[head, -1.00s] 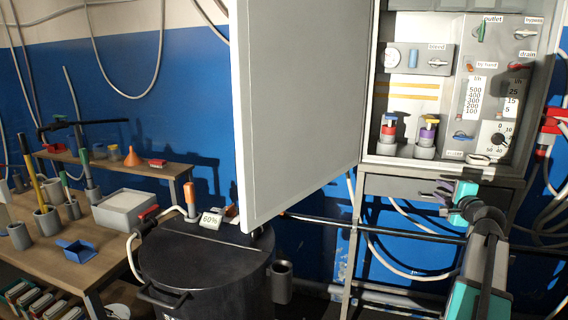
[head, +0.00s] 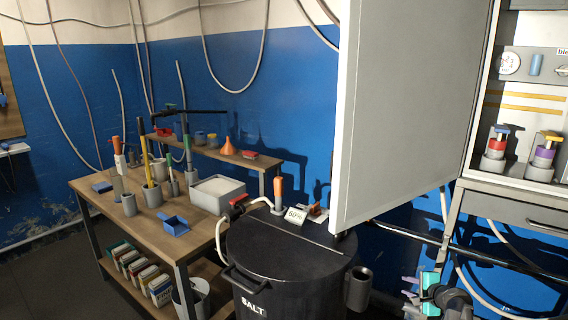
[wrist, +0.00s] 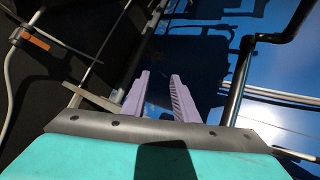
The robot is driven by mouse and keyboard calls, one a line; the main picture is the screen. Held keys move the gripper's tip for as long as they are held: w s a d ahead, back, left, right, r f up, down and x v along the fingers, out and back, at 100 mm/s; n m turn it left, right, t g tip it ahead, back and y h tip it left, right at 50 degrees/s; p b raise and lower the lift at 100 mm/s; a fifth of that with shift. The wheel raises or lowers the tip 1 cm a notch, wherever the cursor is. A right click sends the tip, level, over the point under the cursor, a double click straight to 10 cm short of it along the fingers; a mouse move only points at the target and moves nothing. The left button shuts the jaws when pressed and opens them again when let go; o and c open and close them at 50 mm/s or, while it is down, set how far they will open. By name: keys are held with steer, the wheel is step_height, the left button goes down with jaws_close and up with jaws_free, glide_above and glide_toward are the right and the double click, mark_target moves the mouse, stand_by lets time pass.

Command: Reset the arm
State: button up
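My gripper (wrist: 160,80) shows in the wrist view with its two purple fingers apart and nothing between them. In the head view my arm's teal part shows at the lower right edge, and my gripper (head: 410,292) is small there, to the right of the black salt barrel (head: 290,270). Most of the arm is out of the head view. The task names no other object.
An open grey cabinet door (head: 400,120) juts out above the barrel. The cabinet (head: 520,192) stands at the right. A wooden workbench (head: 120,185) with tools and tubs is at the left. A dark pipe (head: 480,252) runs along the blue wall.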

steer(key=s+a+f+n+g+y, duration=0.1)
steer(key=s+a+f+n+g, duration=0.15)
steer(key=s+a+f, duration=0.5)
steer(key=s+a+f+n+g+y, duration=0.1)
steer(key=s+a+f+n+g, duration=0.2)
steer(key=a+f, duration=0.75)
steer(key=s+a+f+n+g+y, duration=0.1)
steer(key=s+a+f+n+g, duration=0.1)
steer(key=s+a+f, duration=0.6)
steer(key=s+a+f+n+g, duration=0.3)
steer(key=s+a+f, duration=0.3)
steer(key=s+a, duration=0.15)
steer(key=s+d+f+n+g+h, duration=0.1)
steer(key=s+d+n+g+h, duration=0.1)
steer(key=s, duration=0.8)
steer(key=s+d+f+n+g+h, duration=0.2)
steer(key=s+d+n+g, duration=0.1)
steer(key=s, duration=0.7)
steer(key=n+g, duration=0.1)
steer(key=n, duration=0.1)
steer(key=shift+s+d+n+h, duration=0.2)
steer(key=shift+s+n+h, duration=0.05)
steer(key=shift+n+h, duration=0.15)
steer(key=shift+d+f, duration=0.1)
